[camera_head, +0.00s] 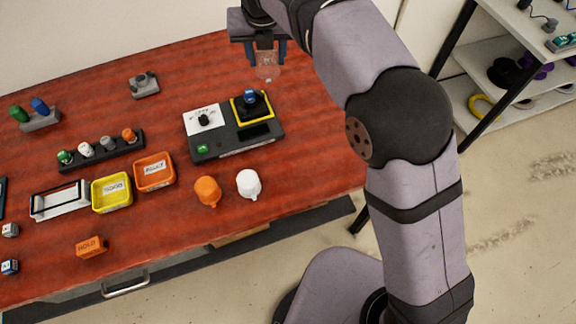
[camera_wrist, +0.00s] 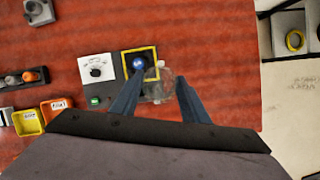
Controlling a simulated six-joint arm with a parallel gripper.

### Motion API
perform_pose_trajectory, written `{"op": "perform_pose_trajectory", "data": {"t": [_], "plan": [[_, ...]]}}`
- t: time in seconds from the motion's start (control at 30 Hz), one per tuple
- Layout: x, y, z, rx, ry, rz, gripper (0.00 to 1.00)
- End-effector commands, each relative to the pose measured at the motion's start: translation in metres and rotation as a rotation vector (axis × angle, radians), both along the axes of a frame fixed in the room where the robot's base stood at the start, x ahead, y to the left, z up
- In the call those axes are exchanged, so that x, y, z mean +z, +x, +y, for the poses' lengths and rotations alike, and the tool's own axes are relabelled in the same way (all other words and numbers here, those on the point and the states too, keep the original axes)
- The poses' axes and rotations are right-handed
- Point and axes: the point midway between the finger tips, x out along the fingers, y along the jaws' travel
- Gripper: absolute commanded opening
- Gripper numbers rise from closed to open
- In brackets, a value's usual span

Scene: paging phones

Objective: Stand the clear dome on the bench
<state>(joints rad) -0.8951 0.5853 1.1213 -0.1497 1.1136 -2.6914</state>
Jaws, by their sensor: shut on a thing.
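The clear dome (camera_head: 267,70) is see-through and faint, and hangs between the fingers of my gripper (camera_head: 265,50) at the back right of the red bench (camera_head: 330,140). In the wrist view the dome (camera_wrist: 158,88) shows between the two blue-grey fingertips of my gripper (camera_wrist: 155,85). The gripper is shut on the dome. It appears to be above the bench, but I cannot tell the exact height. The dome's outline is hard to make out.
A grey device (camera_head: 240,143) with a yellow-framed socket and a blue-topped part stands just in front. Yellow (camera_head: 112,208) and orange (camera_head: 154,186) trays sit left. Bench right of the device is clear.

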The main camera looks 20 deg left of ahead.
Motion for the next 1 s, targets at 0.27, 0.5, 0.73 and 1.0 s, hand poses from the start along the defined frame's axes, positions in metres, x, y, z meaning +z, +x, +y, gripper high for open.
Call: {"op": "perform_pose_trajectory", "data": {"t": [0.27, 0.5, 0.73, 1.0], "plan": [[-0.023, -0.033, -0.033, -0.282, -0.004, 0.001, 0.27], [-0.048, -0.058, -0.056, -0.618, -0.007, 0.001, 0.27], [-0.070, -0.082, -0.076, -0.999, -0.007, 0.000, 0.27], [-0.092, -0.108, -0.098, -1.548, -0.006, 0.002, 0.27]]}}
